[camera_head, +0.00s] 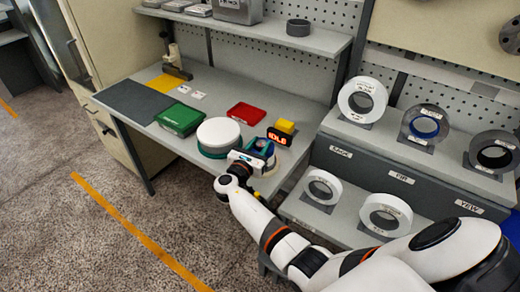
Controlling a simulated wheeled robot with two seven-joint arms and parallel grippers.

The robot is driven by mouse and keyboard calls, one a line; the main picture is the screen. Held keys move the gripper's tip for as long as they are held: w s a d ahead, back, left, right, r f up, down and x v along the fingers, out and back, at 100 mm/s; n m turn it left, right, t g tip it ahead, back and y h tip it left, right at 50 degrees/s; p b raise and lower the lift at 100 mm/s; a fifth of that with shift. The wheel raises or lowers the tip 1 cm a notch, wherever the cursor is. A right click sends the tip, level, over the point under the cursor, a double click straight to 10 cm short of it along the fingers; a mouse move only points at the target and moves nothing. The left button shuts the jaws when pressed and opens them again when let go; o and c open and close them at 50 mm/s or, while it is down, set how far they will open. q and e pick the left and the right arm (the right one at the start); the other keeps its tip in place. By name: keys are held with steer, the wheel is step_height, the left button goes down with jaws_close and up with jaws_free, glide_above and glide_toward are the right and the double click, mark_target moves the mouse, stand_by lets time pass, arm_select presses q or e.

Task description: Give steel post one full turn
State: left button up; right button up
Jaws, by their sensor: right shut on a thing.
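My right gripper (262,150) reaches over the front right part of the workbench, beside a white round drum with a green base (219,134). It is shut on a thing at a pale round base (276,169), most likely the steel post. The gripper hides most of that post, so I cannot make out its shape or how far it is turned. A small black display (279,138) with orange letters, seemingly IDLE, stands just behind the gripper. My left gripper is not in view.
The workbench (215,83) also holds a green box (180,119), a red tray (246,114), a yellow block (286,126) and a dark mat (131,101). To the right, a grey rack (400,166) carries several labelled rings. A shelf (262,29) hangs above the bench.

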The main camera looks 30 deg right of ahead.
steer(key=shift+w+f+m+g+h+b, duration=0.1)
steer(key=shift+m+g+h+b, duration=0.25)
steer(key=shift+m+g+b, duration=0.55)
steer(key=shift+w+r+m+g+h+b, duration=0.15)
steer(key=shift+m+g+h+b, duration=0.35)
steer(key=shift+g+b, duration=0.7)
steer(key=shift+w+f+m+g+h+b, duration=0.15)
steer(key=shift+m+g+h+b, duration=0.1)
steer(key=shift+m+g+b, duration=0.7)
steer(key=m+g+b, duration=0.2)
steer(key=g+b, duration=0.2)
steer(key=shift+r+m+g+b, duration=0.2)
steer(key=shift+m+g+b, duration=0.05)
steer(key=shift+g+b, duration=0.1)
steer(key=o, duration=1)
